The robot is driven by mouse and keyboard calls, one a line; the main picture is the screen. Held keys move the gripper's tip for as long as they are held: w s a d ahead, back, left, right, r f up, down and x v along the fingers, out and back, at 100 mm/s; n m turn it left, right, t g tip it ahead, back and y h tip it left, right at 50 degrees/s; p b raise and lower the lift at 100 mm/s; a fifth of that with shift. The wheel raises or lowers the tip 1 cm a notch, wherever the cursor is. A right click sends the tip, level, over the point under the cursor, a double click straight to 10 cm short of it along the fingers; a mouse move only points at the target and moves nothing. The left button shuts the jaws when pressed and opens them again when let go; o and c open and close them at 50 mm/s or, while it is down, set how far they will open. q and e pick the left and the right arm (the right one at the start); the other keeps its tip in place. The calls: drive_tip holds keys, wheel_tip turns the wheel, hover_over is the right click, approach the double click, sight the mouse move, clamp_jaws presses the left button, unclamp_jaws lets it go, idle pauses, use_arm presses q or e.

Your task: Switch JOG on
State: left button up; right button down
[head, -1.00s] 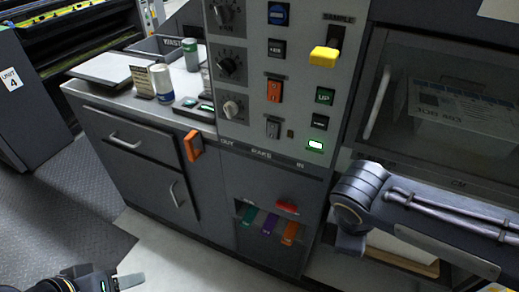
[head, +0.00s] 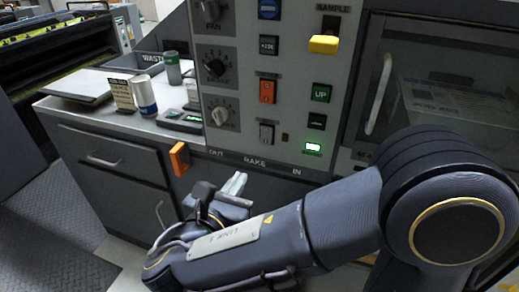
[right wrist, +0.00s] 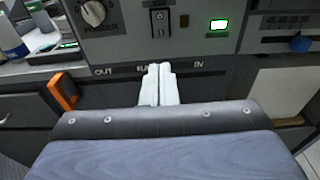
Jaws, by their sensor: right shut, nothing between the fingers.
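The grey control panel (head: 291,148) faces me in the head view. I cannot read the word JOG on any label. A small grey rocker switch (head: 266,133) sits low on the panel, below an orange rocker switch (head: 267,91). The grey switch also shows at the top of the right wrist view (right wrist: 159,22). My right gripper (head: 236,184) is shut and empty, just below the panel's lower edge. In the right wrist view its pale fingertips (right wrist: 159,70) point up at the RAKE strip, below the grey switch. My left gripper is out of view.
A lit green button (head: 312,147) sits right of the grey switch, knobs (head: 221,112) left of it. An orange handle (head: 179,158) juts out at lower left. A yellow SAMPLE lever (head: 324,44) sticks out above. A can (head: 145,96) stands on the left counter.

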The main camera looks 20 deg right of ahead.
sight(264, 143)
drive_tip(key=shift+w+d, duration=0.1)
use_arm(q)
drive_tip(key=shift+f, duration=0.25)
use_arm(e)
drive_tip(key=x, duration=1.4)
drive_tip(key=shift+d+f, duration=0.1)
drive_tip(key=shift+d, duration=0.05)
drive_tip(key=shift+f, duration=0.1)
